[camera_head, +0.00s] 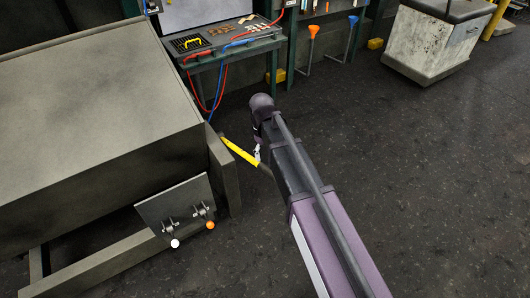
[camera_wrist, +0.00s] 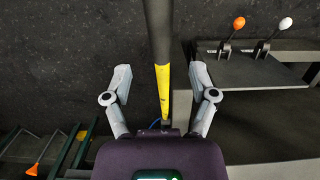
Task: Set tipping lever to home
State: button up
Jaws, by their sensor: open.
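A long bar with a yellow section (camera_head: 240,152) and a dark end reaches out from the side of the large grey machine; it looks like the tipping lever, though no label shows. In the wrist view its yellow section (camera_wrist: 163,88) runs between my fingers, with the wide dark part above. My gripper (camera_wrist: 160,78) is open, one finger on each side of the bar, with gaps on both sides. In the head view my gripper (camera_head: 257,153) is by the bar's outer end, mostly hidden by my arm. Whether the bar lies within finger depth, I cannot tell.
A plate (camera_head: 176,210) on the grey machine (camera_head: 95,115) carries two small levers, with a white knob (camera_head: 174,243) and an orange knob (camera_head: 210,225). A workbench (camera_head: 225,50) with red and blue cables stands behind.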

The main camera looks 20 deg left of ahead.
aim_at(267, 168)
jog(key=shift+s+d+f+b, duration=0.15)
jog(key=shift+f+b, duration=1.25)
jog(key=shift+f, duration=0.05)
jog(key=shift+s+d+f+b, duration=0.1)
jog(key=shift+d+f+b, duration=0.05)
jog(key=shift+f+b, duration=1.35)
jog(key=shift+s+d+f+b, duration=0.15)
jog(key=shift+f+b, duration=1.2)
jog(key=shift+f, duration=0.1)
grip_shut()
